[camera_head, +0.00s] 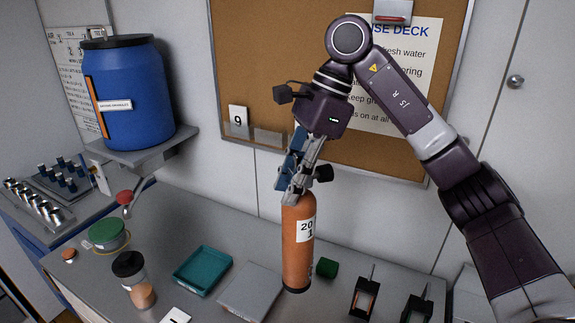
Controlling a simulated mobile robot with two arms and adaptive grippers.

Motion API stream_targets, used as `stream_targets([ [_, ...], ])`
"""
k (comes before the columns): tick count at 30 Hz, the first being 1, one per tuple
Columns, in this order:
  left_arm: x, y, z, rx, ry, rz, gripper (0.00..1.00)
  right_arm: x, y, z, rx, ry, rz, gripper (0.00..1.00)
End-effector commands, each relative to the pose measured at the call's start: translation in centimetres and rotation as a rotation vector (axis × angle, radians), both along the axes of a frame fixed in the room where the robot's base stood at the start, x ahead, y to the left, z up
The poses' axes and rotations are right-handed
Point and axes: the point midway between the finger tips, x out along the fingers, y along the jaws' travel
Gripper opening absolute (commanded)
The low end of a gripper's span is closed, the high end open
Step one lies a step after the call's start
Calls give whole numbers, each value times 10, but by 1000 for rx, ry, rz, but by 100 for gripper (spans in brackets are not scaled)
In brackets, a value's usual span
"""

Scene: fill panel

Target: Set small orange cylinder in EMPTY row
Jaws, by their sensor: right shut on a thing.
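My right gripper (299,196) comes down from above in the middle of the view. It is shut on the top of an orange cylinder (293,255). The cylinder is upright, with a white number label and a dark base. I cannot tell whether its base touches the counter. The gripper's fingers hide the cylinder's top. No row marked EMPTY can be made out. My left gripper is not in view.
A teal tray (203,270), a grey plate (250,290), a jar (133,280) and a green-lidded container (108,234) are on the counter (185,225). A green cylinder (327,268) is right of the orange one. A blue barrel (127,95) sits on a wall shelf. Racks (45,200) are far left.

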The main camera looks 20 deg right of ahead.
Motion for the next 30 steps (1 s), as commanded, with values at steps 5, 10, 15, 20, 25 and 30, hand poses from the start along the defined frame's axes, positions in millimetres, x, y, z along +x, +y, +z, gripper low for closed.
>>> stream_targets([
  [5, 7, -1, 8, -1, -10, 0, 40, 0, 0, -24, 5, -4, 1, 0],
  [10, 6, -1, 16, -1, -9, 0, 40, 0, 0, -54, 5, -4, 0, 0],
  [15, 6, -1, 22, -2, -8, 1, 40, 0, 1, -77, 5, -6, 0, 0],
  [20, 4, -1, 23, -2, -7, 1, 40, 1, 1, -87, 6, -9, 0, 0],
  [25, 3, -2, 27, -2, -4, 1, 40, 0, 0, -97, 4, -6, 0, 0],
  [30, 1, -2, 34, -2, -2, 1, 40, 0, 1, -117, 5, -5, 0, 0],
])
